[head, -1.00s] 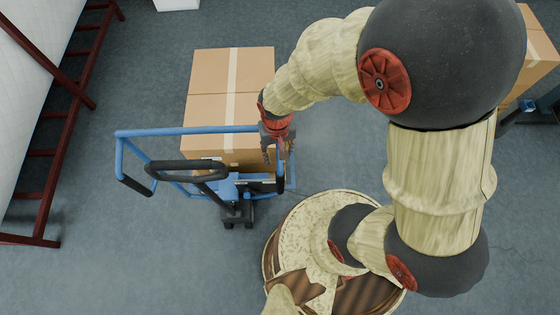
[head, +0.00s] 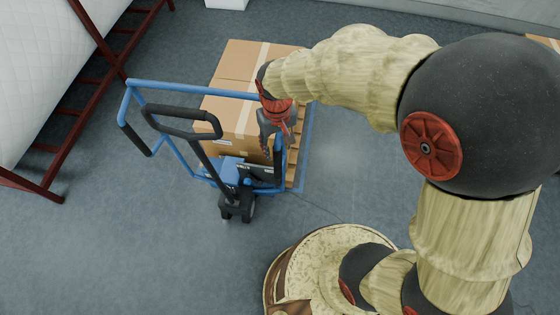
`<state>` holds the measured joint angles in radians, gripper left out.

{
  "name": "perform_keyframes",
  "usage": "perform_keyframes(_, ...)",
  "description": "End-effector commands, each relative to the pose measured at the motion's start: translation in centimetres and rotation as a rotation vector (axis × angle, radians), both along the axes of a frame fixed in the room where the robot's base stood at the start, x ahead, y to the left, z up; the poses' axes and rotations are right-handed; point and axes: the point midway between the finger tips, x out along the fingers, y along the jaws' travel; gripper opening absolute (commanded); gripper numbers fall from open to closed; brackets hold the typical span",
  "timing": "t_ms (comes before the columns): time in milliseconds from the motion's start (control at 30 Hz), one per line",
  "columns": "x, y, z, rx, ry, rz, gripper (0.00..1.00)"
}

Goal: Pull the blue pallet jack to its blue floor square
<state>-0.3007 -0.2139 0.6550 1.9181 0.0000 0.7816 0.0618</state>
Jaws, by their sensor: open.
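The blue pallet jack (head: 232,171) stands left of centre, with its black loop handle (head: 181,108) raised towards me and a blue tube rail frame (head: 190,88) around it. It carries cardboard boxes (head: 231,113) on a wooden pallet (head: 292,165). My gripper (head: 270,148) points down at the right end of the rail frame, in front of the boxes. Its jaws are open, and I cannot tell whether they touch or straddle the blue post. A thin blue strip (head: 307,150) lies along the pallet's right side; I cannot tell whether it edges the floor square.
A dark red rack (head: 99,83) with a white quilted roll (head: 40,70) stands at the left. A white block (head: 226,3) is at the top. Grey floor (head: 110,250) is open at the front left. Another box (head: 545,42) shows at the right edge.

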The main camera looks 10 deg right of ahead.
Motion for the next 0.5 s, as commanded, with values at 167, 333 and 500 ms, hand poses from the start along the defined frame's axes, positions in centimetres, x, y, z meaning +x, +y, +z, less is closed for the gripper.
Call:
perform_keyframes(167, -0.1, 0.0, -2.1, -0.001, 0.003, 0.003, 0.40)
perform_keyframes(333, -0.1, 0.0, -4.9, -0.001, 0.004, 0.002, 0.40)
perform_keyframes(500, -0.1, 0.0, -6.9, -0.001, 0.003, 0.002, 0.40)
